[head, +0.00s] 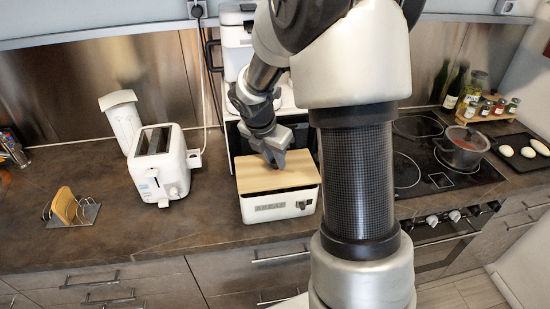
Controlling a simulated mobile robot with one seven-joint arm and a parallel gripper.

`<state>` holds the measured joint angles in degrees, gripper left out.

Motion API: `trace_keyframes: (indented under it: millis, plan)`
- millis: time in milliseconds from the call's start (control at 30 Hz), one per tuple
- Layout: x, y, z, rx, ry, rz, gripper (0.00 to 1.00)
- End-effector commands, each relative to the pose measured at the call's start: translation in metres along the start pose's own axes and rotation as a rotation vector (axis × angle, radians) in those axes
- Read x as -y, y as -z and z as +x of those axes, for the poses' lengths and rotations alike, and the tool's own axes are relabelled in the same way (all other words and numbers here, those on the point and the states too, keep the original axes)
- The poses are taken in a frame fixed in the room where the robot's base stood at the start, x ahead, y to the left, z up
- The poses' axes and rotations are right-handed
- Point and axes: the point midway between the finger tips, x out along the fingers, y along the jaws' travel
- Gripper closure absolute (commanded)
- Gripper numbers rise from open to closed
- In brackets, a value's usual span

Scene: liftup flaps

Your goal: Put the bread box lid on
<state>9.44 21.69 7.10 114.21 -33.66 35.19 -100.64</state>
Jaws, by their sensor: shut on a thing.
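The bread box (280,211) is a white box with a label on its front, standing on the dark counter. The light wooden lid (272,179) lies over its top and looks level. From this view I cannot tell whether it is fully seated all round. My gripper (276,162) is above the back middle part of the lid, pointing down, and is shut on the lid. The fingertips and the exact grip are too small to make out. My arm covers the area to the right of the box.
A white toaster (160,168) and a bread rack (72,208) stand to the left. Behind the box is a white appliance (236,48). At right are the stove with a pot (462,147) and a tray with eggs (528,150). Counter between toaster and box is clear.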

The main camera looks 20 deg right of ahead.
Motion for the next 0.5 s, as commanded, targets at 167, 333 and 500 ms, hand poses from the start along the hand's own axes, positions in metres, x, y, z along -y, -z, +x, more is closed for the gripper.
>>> trace_keyframes:
  millis: [167, 333, 500]
  plan:
    - [0.000, 0.002, 0.005, 0.001, 0.000, 0.000, 1.00]
    - [0.000, 0.003, 0.009, 0.001, 0.000, -0.001, 1.00]
    - [0.000, 0.005, 0.013, 0.001, -0.001, -0.001, 1.00]
